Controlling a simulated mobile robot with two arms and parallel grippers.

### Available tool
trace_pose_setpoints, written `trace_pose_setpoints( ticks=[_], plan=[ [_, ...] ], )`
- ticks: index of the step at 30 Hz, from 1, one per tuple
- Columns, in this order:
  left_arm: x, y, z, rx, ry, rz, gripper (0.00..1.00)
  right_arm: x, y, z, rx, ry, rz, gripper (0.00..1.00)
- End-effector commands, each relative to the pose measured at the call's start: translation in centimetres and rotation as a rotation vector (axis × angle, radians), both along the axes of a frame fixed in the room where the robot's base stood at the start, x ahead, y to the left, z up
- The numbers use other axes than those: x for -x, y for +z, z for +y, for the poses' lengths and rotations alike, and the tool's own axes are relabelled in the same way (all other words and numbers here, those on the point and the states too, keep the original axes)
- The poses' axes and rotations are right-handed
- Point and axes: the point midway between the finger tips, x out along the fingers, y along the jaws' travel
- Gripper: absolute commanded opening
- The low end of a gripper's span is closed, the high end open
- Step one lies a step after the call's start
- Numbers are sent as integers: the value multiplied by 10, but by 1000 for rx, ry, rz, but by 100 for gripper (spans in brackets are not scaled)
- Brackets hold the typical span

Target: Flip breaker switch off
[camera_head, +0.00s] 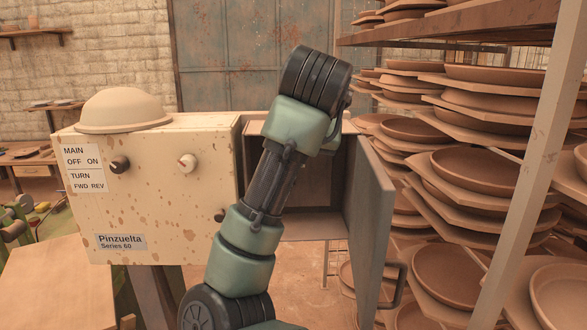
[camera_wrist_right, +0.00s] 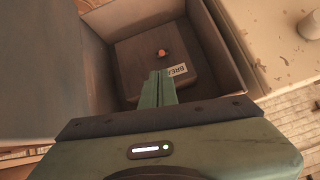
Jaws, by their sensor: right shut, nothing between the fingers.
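In the right wrist view, a dark brown breaker panel (camera_wrist_right: 135,62) sits at the back of an open box. A small orange-tipped switch (camera_wrist_right: 162,53) stands out from it, and whether it is on or off cannot be told. A pale label (camera_wrist_right: 177,70) beginning "BREA" is partly hidden by my fingers. My right gripper (camera_wrist_right: 160,78) is shut and empty, its fingertips pointing at the panel just below the switch in the picture. Contact cannot be told. In the head view my arm covers much of the open box (camera_head: 312,226) and hides the switch. My left gripper is not in view.
The box's grey door (camera_head: 368,220) hangs open to the right, with a handle (camera_head: 400,285). Left of the box is a cream Pinzuelta control cabinet (camera_head: 150,200) with knobs and a domed hat (camera_head: 123,108) on top. Shelves of brown plates (camera_head: 490,175) stand close on the right.

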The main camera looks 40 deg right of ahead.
Motion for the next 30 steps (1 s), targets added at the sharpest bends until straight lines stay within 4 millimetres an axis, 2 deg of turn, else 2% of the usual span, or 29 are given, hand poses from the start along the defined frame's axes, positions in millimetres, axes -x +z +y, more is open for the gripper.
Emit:
trace_pose_setpoints(
  ticks=[1,4,16,20,30],
  plan=[
    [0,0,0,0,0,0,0,2,8,2,-11,2,-7,0],
    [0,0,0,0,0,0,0,4,15,3,-18,3,-11,0],
    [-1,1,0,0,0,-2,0,1,13,1,-17,0,-9,0],
    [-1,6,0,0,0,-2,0,-8,3,-5,-14,-2,-5,0],
    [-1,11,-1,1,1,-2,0,-47,-38,-26,-12,-1,-5,0]
  ],
)
